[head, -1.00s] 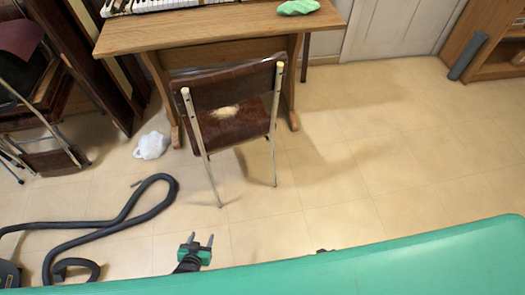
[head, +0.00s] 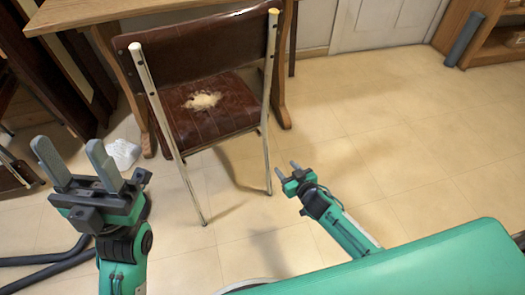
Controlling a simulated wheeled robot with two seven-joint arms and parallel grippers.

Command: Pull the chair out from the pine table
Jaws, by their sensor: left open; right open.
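The chair (head: 215,112) has a dark brown seat with a pale worn patch, a brown backrest and pale metal legs. It stands upright with its back towards me, its front by the pine table (head: 80,12). My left gripper (head: 80,165) is open and empty, raised left of the chair and apart from it. My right gripper (head: 286,176) is open and empty, low and just right of the chair's right rear leg. I cannot tell whether it touches the leg.
A black hose (head: 45,262) lies on the floor at lower left. A crumpled white object (head: 122,153) lies left of the chair. A wooden shelf unit with a grey roll (head: 464,40) stands at the far right. The floor right of the chair is clear.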

